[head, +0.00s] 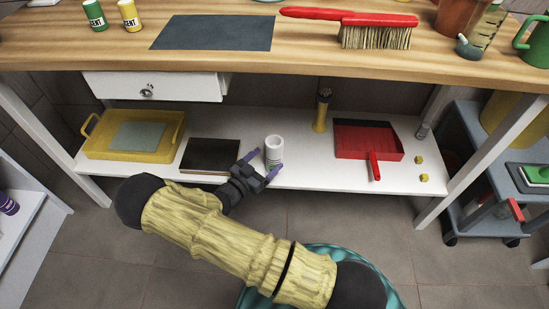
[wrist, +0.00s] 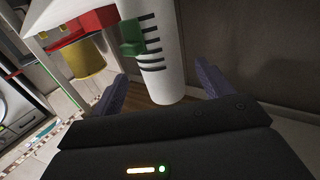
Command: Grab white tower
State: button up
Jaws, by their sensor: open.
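In the wrist view the white cylinder (wrist: 163,75) shows green and dark marks and fills the upper middle. My gripper (head: 265,165) reaches in low over the shelf's front, its purple fingers spread at the cylinder's lower part. In the wrist view my gripper (wrist: 162,88) is open, with one finger on each side of the cylinder. I see no finger clearly touching it. The cylinder's lower front is partly hidden by my gripper.
On the white shelf (head: 310,179) a dark flat box (head: 209,155) and a yellow tray (head: 96,142) lie to the left. A red dustpan (head: 367,140) and a yellow-brown object (head: 321,112) stand to the right. The wooden worktop (head: 330,62) and white drawer (head: 156,87) overhang the shelf.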

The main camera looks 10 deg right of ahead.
aim_at(269, 158)
jog(key=b+x, duration=0.3)
jog(key=x, duration=0.1)
jog(key=shift+w+d+f, duration=0.15)
jog(key=shift+d+f, duration=0.05)
jog(key=shift+w+d+r, duration=0.15)
jog(key=shift+w+d, duration=0.05)
jog(key=shift+d, duration=0.05)
jog(key=c, duration=1.1)
notch_tip(269, 158, up, 10)
jog(key=p, duration=0.5)
